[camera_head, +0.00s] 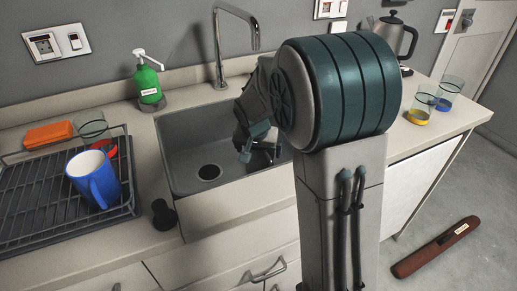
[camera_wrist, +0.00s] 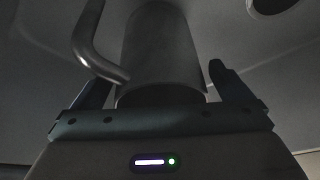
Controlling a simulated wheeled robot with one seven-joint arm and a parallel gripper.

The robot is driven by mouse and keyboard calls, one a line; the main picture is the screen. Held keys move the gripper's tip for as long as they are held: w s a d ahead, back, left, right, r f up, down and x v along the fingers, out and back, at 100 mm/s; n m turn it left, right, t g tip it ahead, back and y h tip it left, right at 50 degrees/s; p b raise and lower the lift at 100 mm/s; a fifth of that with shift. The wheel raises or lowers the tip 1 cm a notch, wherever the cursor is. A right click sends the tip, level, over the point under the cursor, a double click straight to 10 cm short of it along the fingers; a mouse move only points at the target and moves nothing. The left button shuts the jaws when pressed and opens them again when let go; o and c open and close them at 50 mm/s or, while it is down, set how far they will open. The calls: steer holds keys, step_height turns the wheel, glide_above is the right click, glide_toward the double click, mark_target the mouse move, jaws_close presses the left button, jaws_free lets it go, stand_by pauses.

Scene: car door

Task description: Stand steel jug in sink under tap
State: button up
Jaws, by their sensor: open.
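The steel jug (camera_wrist: 160,50) is a grey cylinder with a bent handle at its left in the wrist view. It stands between the two fingers of my gripper (camera_wrist: 165,92), which is open. Whether either finger touches it is unclear. In the head view my gripper (camera_head: 259,146) is low inside the right part of the grey sink (camera_head: 185,135), and my arm hides most of the jug. The tap (camera_head: 219,50) arches up behind the sink. The sink's drain (camera_head: 209,172) lies to the left of my gripper.
A green soap bottle (camera_head: 148,82) stands left of the tap. A dish rack (camera_head: 40,215) holds a blue mug (camera_head: 95,180), with an orange block (camera_head: 48,135) behind it. Glasses (camera_head: 422,104) and a kettle (camera_head: 390,38) stand on the right counter. A brown object (camera_head: 435,247) lies on the floor.

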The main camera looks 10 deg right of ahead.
steer(key=p+v, duration=0.1)
steer(key=v, duration=1.1)
steer(key=shift+r, duration=0.15)
